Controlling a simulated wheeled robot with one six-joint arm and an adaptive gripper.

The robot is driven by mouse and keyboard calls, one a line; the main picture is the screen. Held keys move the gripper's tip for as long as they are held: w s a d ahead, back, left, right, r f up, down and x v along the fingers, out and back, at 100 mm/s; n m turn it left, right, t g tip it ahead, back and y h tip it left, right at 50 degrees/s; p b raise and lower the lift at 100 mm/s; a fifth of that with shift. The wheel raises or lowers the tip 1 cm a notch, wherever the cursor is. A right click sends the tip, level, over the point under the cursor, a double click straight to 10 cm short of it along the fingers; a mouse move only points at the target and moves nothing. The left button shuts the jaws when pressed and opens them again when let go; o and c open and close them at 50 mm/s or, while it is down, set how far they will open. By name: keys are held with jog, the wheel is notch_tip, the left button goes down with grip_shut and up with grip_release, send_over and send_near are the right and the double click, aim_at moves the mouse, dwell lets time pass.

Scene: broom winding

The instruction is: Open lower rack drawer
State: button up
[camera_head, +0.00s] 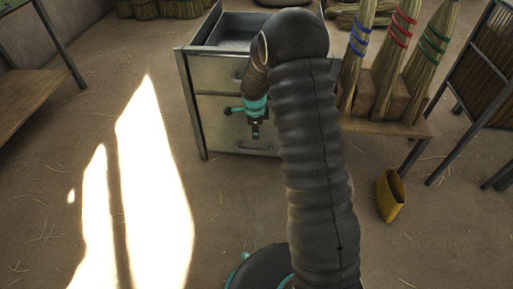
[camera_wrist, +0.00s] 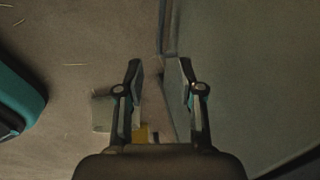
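The metal rack (camera_head: 198,112) stands at the back centre, with an open-topped compartment on top. Its lower drawer front (camera_head: 216,124) looks flush with the rack; a handle partly shows near its bottom edge, and my arm hides its right side. My gripper (camera_head: 256,130) is in front of this drawer, pointing downward in the head view. In the wrist view my gripper (camera_wrist: 161,75) has its two fingers apart with nothing between them. A grey-green flat panel (camera_wrist: 250,80), likely the rack front, fills the right side there, close to the right finger. Contact with the handle cannot be told.
Brooms with blue, red and green bindings (camera_head: 398,60) stand on a wooden bench (camera_head: 385,127) at right. A yellow container (camera_head: 390,196) is on the floor below. A wooden table (camera_head: 25,100) is at left. Floor in front of the rack is clear, with bright sunlight patches.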

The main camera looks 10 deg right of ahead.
jog(key=m, duration=0.1)
jog(key=b, duration=0.1)
send_near(256, 150)
jog(key=f, duration=0.2)
jog(key=w+f, duration=0.1)
jog(key=f, duration=0.2)
jog(key=d+f, duration=0.1)
jog(key=f, duration=0.1)
jog(key=shift+w+f, duration=0.3)
jog(key=shift+f, duration=0.1)
grip_shut()
